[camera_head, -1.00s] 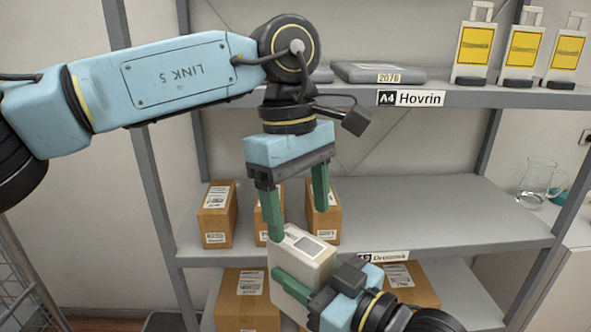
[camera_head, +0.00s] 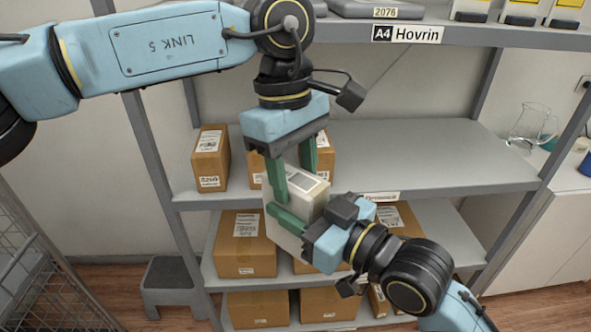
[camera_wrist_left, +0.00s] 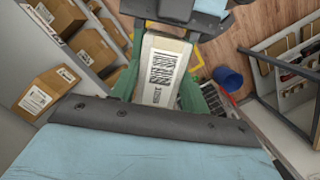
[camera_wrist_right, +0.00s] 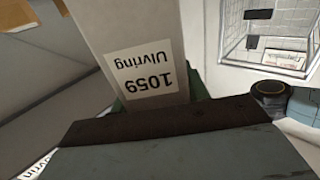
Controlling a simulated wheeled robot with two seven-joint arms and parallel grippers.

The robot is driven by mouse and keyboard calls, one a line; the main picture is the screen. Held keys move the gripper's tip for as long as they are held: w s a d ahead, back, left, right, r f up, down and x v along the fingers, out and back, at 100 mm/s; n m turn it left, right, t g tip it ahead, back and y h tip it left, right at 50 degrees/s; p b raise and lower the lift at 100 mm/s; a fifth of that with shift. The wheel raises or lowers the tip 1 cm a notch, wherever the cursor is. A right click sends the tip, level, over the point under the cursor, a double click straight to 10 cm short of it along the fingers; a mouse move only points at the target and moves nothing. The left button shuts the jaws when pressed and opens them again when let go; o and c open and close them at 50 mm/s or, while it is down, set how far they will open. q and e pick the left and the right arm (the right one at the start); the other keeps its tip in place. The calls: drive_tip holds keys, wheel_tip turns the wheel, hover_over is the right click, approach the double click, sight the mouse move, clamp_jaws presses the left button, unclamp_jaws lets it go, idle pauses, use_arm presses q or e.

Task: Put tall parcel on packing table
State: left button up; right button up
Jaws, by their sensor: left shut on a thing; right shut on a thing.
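The tall parcel (camera_head: 285,218) is a pale, upright box in front of the shelf unit in the head view. My left gripper (camera_head: 296,180) comes from above and is shut on its top end. My right gripper (camera_head: 290,228) comes from the lower right and is shut on its lower part. In the left wrist view the parcel (camera_wrist_left: 158,72) shows a barcode label between the green fingers. In the right wrist view the parcel (camera_wrist_right: 130,40) carries a label reading 1059 Ulvring, upside down. No packing table can be made out for certain.
The shelf unit (camera_head: 420,150) holds several brown cartons (camera_head: 210,158) behind the parcel. A glass jug (camera_head: 530,125) stands on a white counter at the right. A grey step stool (camera_head: 172,285) and a wire cage (camera_head: 45,270) stand at the left.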

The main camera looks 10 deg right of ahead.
use_arm(q)
drive_tip(key=shift+d, duration=0.1)
drive_tip(key=shift+c, duration=1.1)
use_arm(e)
drive_tip(key=shift+s+a, duration=0.15)
use_arm(q)
drive_tip(key=shift+r, duration=0.1)
drive_tip(key=shift+c, duration=0.7)
use_arm(e)
drive_tip(key=o, duration=1)
drive_tip(key=shift+o, duration=1.3)
